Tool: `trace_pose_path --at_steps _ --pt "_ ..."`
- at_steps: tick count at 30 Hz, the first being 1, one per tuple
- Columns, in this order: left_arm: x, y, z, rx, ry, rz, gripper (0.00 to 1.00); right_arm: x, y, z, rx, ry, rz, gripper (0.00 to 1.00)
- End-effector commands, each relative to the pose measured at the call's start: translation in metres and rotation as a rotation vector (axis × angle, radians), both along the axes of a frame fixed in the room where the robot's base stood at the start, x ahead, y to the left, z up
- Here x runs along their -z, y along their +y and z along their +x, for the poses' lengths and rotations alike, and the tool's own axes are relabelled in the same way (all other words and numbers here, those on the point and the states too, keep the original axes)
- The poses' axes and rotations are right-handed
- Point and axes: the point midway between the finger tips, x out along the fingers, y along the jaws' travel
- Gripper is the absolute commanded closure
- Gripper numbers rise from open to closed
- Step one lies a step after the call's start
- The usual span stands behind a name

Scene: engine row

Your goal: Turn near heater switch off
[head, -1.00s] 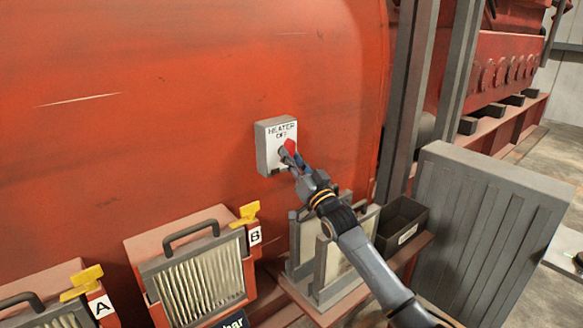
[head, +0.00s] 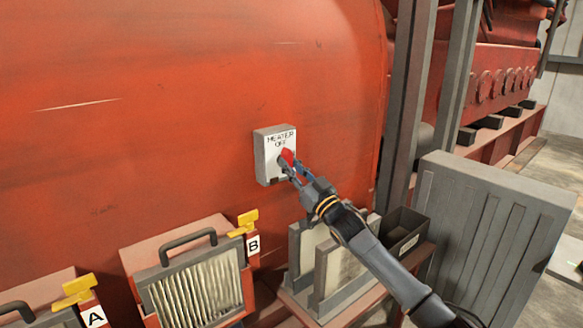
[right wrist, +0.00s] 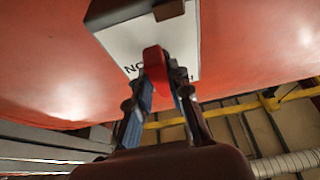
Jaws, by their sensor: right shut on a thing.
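The heater switch is a pale grey box (head: 262,158) on the red curved wall, with a white face lettered "HEATER" and "OFF" at the top. Its red lever (head: 288,155) stands out from the face. My right gripper (head: 287,166) is at the lever, coming from the lower right. In the right wrist view the red lever (right wrist: 154,62) sits between the fingertips of the gripper (right wrist: 164,90), which is shut on it. The white face (right wrist: 186,45) shows behind, with upside-down letters partly hidden by the lever. My left gripper is out of view.
Below stand filter boxes with yellow latches tagged A (head: 78,291) and B (head: 247,221). Grey upright panels (head: 333,268) and a dark open bin (head: 403,231) lie under my right arm. A large grey ribbed panel (head: 492,235) stands at the right.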

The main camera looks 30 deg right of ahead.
Motion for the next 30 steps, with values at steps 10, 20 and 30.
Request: trace_pose_path --at_steps 10,20,30 --pt "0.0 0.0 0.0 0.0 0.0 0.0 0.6 0.001 0.0 0.0 0.0 0.002 -0.001 0.58" --pt "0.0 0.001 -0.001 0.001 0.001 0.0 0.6 0.005 -0.001 -0.008 0.0 0.002 0.0 0.58" --pt "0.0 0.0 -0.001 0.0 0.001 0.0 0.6 0.023 -0.005 -0.061 0.0 0.005 -0.002 0.58"
